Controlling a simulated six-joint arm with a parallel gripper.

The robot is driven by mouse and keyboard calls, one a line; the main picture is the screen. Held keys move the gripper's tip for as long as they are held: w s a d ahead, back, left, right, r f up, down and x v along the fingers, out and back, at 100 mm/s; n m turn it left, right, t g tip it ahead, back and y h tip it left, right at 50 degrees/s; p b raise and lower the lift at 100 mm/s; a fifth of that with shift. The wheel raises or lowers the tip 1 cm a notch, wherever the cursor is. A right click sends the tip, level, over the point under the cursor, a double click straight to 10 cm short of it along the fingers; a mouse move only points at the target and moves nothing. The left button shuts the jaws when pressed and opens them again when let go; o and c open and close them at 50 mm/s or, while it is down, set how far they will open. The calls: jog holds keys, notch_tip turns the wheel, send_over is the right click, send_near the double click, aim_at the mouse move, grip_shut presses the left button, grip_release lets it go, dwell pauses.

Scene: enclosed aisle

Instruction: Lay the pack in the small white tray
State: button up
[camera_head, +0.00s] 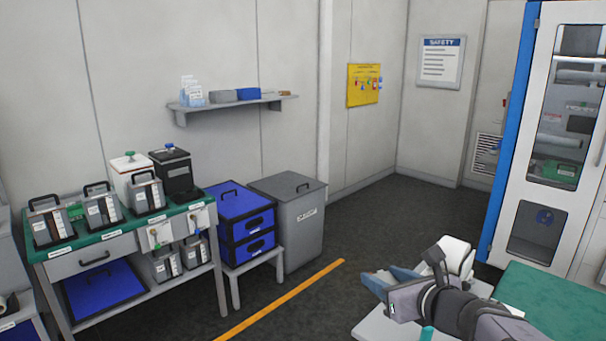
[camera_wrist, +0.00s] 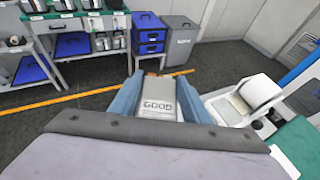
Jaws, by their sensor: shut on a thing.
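My gripper (camera_wrist: 161,84) has two blue fingers, shut on a pale grey-white pack (camera_wrist: 158,108) with dark printing on its face. The pack lies between the fingers, in the middle of the wrist view. In the head view my gripper (camera_head: 377,280) is at the lower right, and the arm hides most of what it holds. A white tray-like piece (camera_wrist: 226,110) with a raised white part (camera_wrist: 258,91) stands right of the pack in the wrist view, apart from it. I cannot tell whether this is the small white tray. In the head view a white rounded part (camera_head: 457,254) shows behind my arm.
A pale tabletop (camera_head: 385,328) lies under my arm, with a green surface (camera_head: 545,298) to the right. A blue-edged glass cabinet (camera_head: 545,215) stands at right. A bench with several cases (camera_head: 100,243), blue drawers (camera_head: 247,222) and a grey bin (camera_head: 300,230) stand left across open floor.

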jog(key=s+a+f+n+g+y+b, duration=0.1)
jog(key=s+a+f+n+y+b, duration=0.15)
jog(key=f, duration=0.75)
jog(key=s+a+f+n+g+y+b, duration=0.1)
jog(key=s+f+b, duration=0.2)
jog(key=f, duration=0.6)
jog(key=s+a+f+n+g+y+b, duration=0.2)
jog(key=s+f, duration=0.1)
jog(key=f, duration=0.7)
jog(key=s+d+f+n+y+b, duration=0.1)
jog(key=s+d+f+b, duration=0.1)
jog(key=f, duration=0.5)
jog(key=shift+s+d+n+g, duration=0.35)
jog(key=shift+d+g, duration=0.05)
jog(key=shift+d, duration=0.5)
jog(key=shift+r+y, duration=0.2)
jog(key=shift+y, duration=0.05)
